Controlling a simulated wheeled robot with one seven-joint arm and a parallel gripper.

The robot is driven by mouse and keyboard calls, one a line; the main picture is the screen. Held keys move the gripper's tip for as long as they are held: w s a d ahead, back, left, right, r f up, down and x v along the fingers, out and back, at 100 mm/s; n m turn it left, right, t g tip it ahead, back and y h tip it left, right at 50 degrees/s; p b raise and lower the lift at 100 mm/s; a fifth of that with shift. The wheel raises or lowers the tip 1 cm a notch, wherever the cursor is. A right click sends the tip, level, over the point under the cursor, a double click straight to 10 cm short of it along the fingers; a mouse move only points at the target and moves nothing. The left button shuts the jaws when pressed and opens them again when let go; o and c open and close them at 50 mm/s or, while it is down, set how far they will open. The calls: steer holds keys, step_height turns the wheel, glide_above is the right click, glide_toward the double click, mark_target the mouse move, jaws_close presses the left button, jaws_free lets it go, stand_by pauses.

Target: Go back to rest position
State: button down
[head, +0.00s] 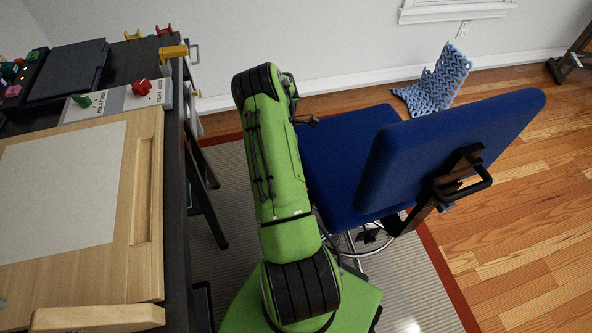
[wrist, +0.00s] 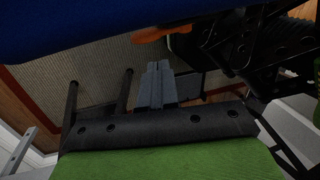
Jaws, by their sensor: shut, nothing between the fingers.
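My green arm stands between the desk and the blue chair in the head view, its gripper end hidden from that camera. In the wrist view my gripper (wrist: 159,68) shows as two grey fingers pressed together, with nothing between them. It is low, close to the dark underside structure of the chair. The blue chair seat (head: 346,160) and its tilted backrest (head: 450,140) are right of my arm. The blue seat edge (wrist: 90,22) also fills the top of the wrist view.
The desk (head: 172,220) with a wooden drawing board (head: 143,245) stands on the left. A striped rug (head: 222,170) lies below. Open wood floor (head: 530,210) is at the right. An orange object (wrist: 160,33) is near the fingers.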

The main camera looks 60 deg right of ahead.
steer(key=r, duration=0.1)
steer(key=w+d+r, duration=0.1)
steer(key=r, duration=0.1)
steer(key=shift+w+d+r, duration=0.1)
steer(key=shift+w+d, duration=0.05)
steer(key=shift+d, duration=0.1)
